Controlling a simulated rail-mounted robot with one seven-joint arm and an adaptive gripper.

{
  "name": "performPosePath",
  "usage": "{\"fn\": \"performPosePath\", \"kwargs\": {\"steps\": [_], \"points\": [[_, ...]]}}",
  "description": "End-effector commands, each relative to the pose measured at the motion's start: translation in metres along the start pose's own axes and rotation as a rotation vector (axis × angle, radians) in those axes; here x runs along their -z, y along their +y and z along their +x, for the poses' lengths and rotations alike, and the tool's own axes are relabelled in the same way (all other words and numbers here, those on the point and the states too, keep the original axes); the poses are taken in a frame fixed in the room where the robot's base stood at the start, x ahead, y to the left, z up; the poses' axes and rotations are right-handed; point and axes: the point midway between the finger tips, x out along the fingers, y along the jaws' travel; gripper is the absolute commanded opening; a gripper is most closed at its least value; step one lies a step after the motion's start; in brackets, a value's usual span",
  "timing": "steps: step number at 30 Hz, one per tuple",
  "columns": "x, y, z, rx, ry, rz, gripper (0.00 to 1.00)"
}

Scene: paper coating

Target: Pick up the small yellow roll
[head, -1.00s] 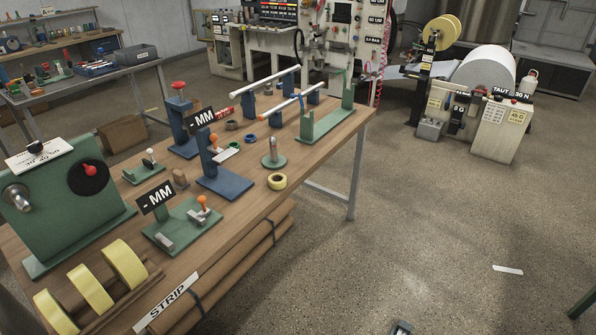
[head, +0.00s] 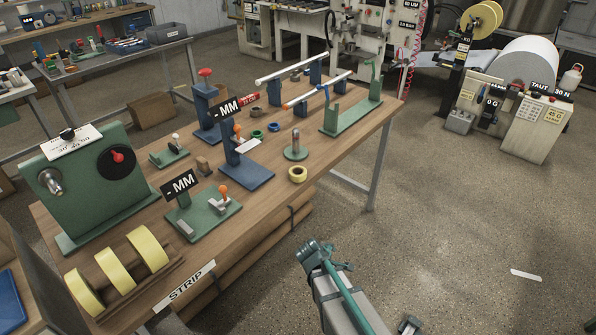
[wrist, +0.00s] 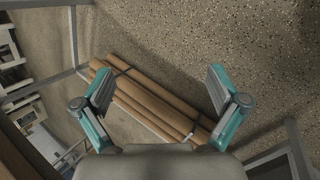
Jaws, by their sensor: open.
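The small yellow roll (head: 298,174) lies flat on the wooden table (head: 240,214), near its right front edge, in front of a round green base with a metal post. My gripper (head: 306,246) is off the table's front side, over the floor, apart from the roll and nearer to the camera. In the wrist view my gripper (wrist: 165,95) has its two teal fingers spread wide with nothing between them. The roll does not show in the wrist view.
Larger yellow rolls (head: 148,249) sit in a wooden rack at the front left. Blue gauge stands (head: 247,172), a green gauge base (head: 208,215) and a green post base (head: 296,152) stand near the small roll. Brown cardboard tubes (wrist: 150,100) lie under the table.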

Motion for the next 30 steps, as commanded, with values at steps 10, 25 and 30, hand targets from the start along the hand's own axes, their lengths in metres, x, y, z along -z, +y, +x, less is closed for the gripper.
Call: {"fn": "performPosePath", "kwargs": {"steps": [10, 25, 30], "points": [[0.098, 0.175, -0.138, -0.593, -0.084, -0.979, 0.96], [0.127, 0.219, -0.171, -0.777, -0.319, -1.520, 0.96], [0.134, 0.235, -0.154, -0.776, -0.318, -1.519, 0.96]]}}
